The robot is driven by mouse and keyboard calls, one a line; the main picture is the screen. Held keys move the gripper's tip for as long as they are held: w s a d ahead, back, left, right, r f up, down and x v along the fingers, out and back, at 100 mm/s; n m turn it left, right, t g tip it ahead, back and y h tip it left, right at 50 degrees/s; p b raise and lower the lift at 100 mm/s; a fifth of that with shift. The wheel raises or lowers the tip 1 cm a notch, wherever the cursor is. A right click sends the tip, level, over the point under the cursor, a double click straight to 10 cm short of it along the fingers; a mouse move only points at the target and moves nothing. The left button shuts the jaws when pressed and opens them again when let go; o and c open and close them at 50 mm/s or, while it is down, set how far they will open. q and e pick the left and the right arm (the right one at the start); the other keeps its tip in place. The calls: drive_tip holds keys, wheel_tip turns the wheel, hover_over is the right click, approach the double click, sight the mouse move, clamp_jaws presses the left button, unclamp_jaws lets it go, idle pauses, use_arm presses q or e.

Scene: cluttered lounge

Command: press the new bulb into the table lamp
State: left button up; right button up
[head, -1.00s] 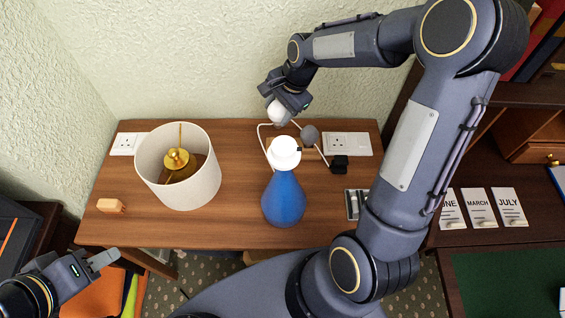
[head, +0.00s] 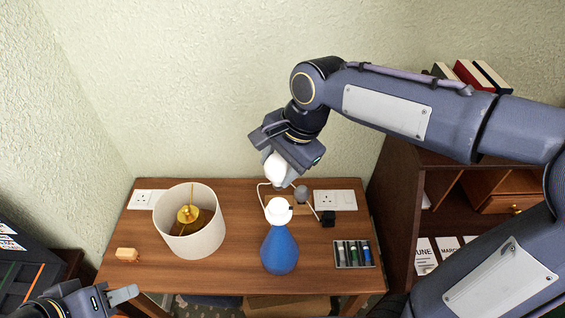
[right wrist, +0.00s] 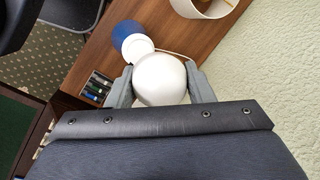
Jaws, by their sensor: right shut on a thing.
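The table lamp's blue body (head: 280,250) stands upright on the wooden desk, with a white top (head: 278,211). My right gripper (head: 281,165) is shut on a white round bulb (head: 275,169) and holds it in the air above the lamp top, apart from it in the picture. In the right wrist view the bulb (right wrist: 160,80) sits between both fingers, with the lamp's white top (right wrist: 138,47) and blue body (right wrist: 126,31) beyond it. My left gripper (head: 122,296) is low at the left, away from the lamp; its finger gap is unclear.
A white drum shade (head: 203,240) with a gold fitting inside stands left of the lamp on the desk (head: 235,270). A tray of several markers (head: 354,255) lies to the right. A grey round thing (head: 301,193), a cable and sockets (head: 335,200) are behind. A small wooden block (head: 128,255) is left.

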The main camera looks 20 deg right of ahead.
sight(278, 184)
idle(0.3)
wheel_tip(278, 184, down, 6)
drive_tip(key=b, duration=0.4)
drive_tip(key=shift+w+r, duration=0.1)
drive_tip(key=shift+r, duration=0.1)
drive_tip(key=shift+f, duration=0.2)
drive_tip(key=shift+r, duration=0.1)
idle(1.6)
drive_tip(key=shift+f+b, duration=0.9)
drive_tip(key=shift+f, duration=0.75)
drive_tip(key=o, duration=1)
drive_tip(key=shift+r, duration=0.1)
drive_tip(key=shift+r, duration=0.1)
